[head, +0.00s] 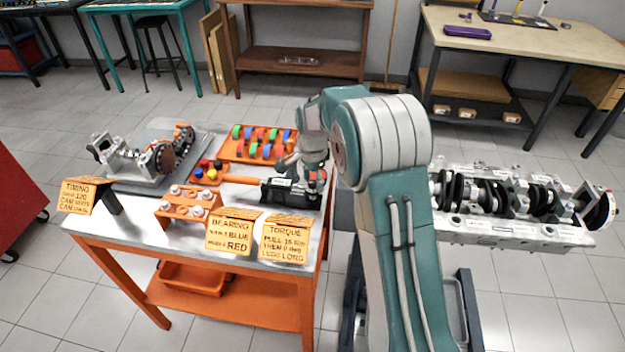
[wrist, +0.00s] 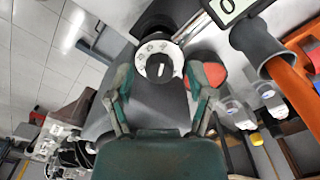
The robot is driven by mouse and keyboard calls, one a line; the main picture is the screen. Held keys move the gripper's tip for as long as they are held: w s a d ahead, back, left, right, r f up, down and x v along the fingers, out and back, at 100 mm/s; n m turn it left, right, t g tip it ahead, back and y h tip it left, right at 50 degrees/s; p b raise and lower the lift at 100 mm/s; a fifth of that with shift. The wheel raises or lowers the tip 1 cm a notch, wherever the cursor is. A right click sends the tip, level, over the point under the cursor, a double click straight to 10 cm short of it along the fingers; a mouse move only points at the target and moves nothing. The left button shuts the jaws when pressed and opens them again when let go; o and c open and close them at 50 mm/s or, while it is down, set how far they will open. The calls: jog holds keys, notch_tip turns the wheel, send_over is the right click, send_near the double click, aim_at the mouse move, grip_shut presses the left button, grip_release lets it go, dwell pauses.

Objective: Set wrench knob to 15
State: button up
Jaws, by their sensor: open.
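The torque wrench lies on the metal-topped bench, with an orange handle (head: 240,180) and a black body (head: 290,193). In the wrist view a round white dial knob (wrist: 158,62) with small marks and a pale pointer line sits on the dark body. The number it points to is too small to read. My gripper (wrist: 166,76) is open, with one teal finger on each side of the dial; I cannot tell whether they touch it. A display (wrist: 232,8) at the top edge is cut off and seems to show a 0. In the head view my arm partly covers the wrench.
A torque sign (head: 285,240) and a bearing sign (head: 230,233) stand at the bench's front. An orange tray (head: 240,155) of coloured rings, an orange rack (head: 180,208) and a camshaft fixture (head: 145,172) share the bench. An engine block (head: 500,228) stands right of my arm.

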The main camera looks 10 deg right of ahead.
jog(key=shift+a, duration=0.1)
grip_shut()
jog(key=shift+n, duration=0.4)
jog(key=n, duration=0.5)
jog(key=shift+n, duration=0.3)
jog(key=n, duration=0.5)
jog(key=shift+s+f, duration=0.1)
jog(key=n, duration=0.6)
jog(key=shift+n, duration=0.3)
jog(key=n, duration=0.5)
jog(key=shift+n, duration=0.3)
